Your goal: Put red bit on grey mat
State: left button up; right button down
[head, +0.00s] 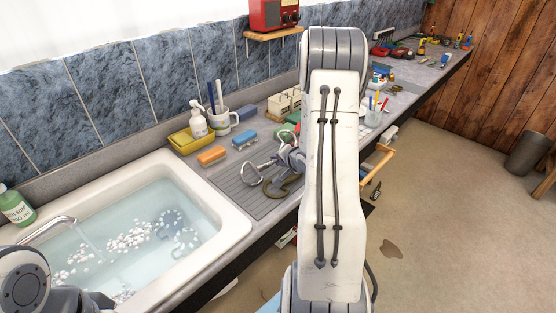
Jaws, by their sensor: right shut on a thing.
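My right gripper (281,163) is low over the counter, partly hidden by my own arm. It is shut on a ringed metal bit (257,172), whose silver ring sticks out to the left. The gripper and arm hide the rest of the bit, and I cannot make out red on it. The grey ribbed mat (235,185) lies on the counter right of the sink, under the bit. I cannot tell whether the bit touches it. A dark brownish curved piece (279,190) lies at the mat's front. My left gripper is out of view.
The water-filled sink (236,228) is at left. Behind the mat are an orange block (212,156), a blue brush (244,139), a yellow tray (183,142) with a spray bottle (197,121), and a mug (220,122). A jar (373,117) and tools stand farther right.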

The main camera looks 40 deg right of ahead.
jog(key=c, duration=0.8)
grip_release()
jog(key=shift+s, duration=0.1)
